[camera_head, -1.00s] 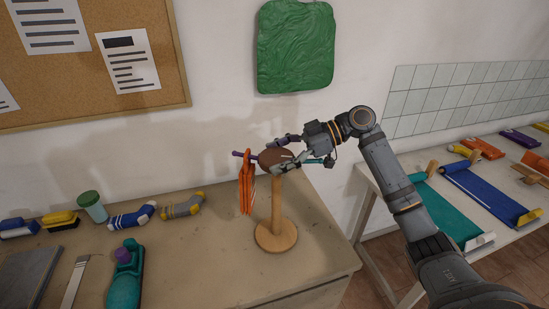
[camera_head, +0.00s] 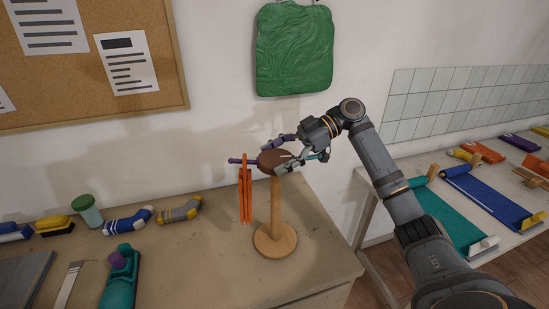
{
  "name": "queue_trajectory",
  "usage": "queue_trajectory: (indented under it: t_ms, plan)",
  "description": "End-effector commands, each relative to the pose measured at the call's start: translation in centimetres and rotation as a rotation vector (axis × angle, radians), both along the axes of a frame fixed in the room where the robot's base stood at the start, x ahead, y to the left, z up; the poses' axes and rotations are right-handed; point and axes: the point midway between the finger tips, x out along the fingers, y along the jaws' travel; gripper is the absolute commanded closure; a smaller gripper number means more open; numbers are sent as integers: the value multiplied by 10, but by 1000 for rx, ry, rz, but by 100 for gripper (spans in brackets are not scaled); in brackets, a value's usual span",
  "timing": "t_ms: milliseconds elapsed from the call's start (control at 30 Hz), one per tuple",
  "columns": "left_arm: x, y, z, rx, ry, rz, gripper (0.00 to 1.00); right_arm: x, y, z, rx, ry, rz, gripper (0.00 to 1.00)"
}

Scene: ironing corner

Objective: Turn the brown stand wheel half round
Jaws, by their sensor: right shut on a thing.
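The brown stand wheel (camera_head: 274,160) sits on top of a light wooden post with a round base (camera_head: 276,239) on the table. A teal peg (camera_head: 318,156) is on the right side, partly behind my gripper. My right gripper (camera_head: 281,155) is shut on the brown wheel from the right, one finger at the upper edge and one at the lower right. My left gripper is not in view.
The tan table (camera_head: 190,270) also holds socks (camera_head: 180,210), a green-lidded cup (camera_head: 88,210), brushes and a teal iron-like thing (camera_head: 121,280). A second table at right bears teal and blue boards (camera_head: 487,195). A green panel (camera_head: 294,48) hangs on the wall.

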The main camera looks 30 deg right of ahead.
Motion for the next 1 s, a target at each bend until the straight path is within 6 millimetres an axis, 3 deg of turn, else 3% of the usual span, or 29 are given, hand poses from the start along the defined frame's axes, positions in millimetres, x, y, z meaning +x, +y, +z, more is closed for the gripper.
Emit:
queue_trajectory:
  t_ms: [33, 167, 567, 667, 1000]
  plan:
    - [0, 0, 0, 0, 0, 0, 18, 0, 0, 0, 0, -1, 0, 18]
    - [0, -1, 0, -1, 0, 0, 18, 0, 0, 0, 0, -1, 0, 0]
    - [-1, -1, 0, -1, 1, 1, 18, 0, -3, 1, -1, 0, -1, 0]
    - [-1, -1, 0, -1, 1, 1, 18, -1, -15, 6, -1, -1, -4, 0]
    - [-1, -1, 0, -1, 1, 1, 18, -13, -87, 37, 2, -3, -3, 0]
